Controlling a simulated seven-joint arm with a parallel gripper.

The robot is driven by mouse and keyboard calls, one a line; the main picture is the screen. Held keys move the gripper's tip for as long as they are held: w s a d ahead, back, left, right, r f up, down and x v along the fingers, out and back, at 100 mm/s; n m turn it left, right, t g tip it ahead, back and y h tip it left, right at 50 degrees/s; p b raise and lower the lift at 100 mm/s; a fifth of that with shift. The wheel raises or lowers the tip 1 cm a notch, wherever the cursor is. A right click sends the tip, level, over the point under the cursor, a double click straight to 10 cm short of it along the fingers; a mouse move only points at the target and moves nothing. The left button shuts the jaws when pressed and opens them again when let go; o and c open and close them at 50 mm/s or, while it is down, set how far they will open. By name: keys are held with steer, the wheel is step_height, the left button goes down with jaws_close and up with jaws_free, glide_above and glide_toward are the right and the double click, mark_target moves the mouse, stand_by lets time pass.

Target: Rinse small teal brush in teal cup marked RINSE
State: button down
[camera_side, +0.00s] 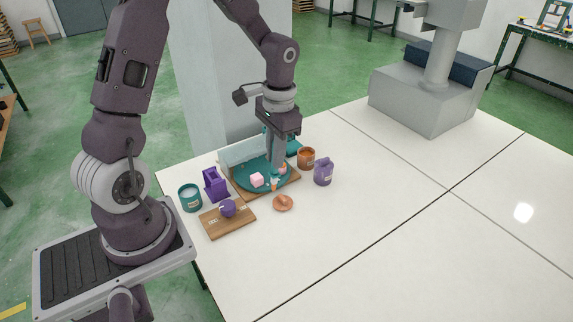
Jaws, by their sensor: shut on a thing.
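A teal cup (190,200) with a pale label stands upright at the left, well apart from my gripper. The label is too small to read.
A purple holder (212,186) and a wooden board (240,224) with a purple lump (228,209) are near the cup. An orange cup (306,160), a purple jug (323,174) and an orange dish (283,204) stand right.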

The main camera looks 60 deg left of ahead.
steer(key=s+a+g+y, duration=0.1)
steer(key=s+a+g, duration=0.1)
steer(key=s+a, duration=1.35)
step_height(320, 180, down, 8)
steer(key=shift+d+f, duration=0.15)
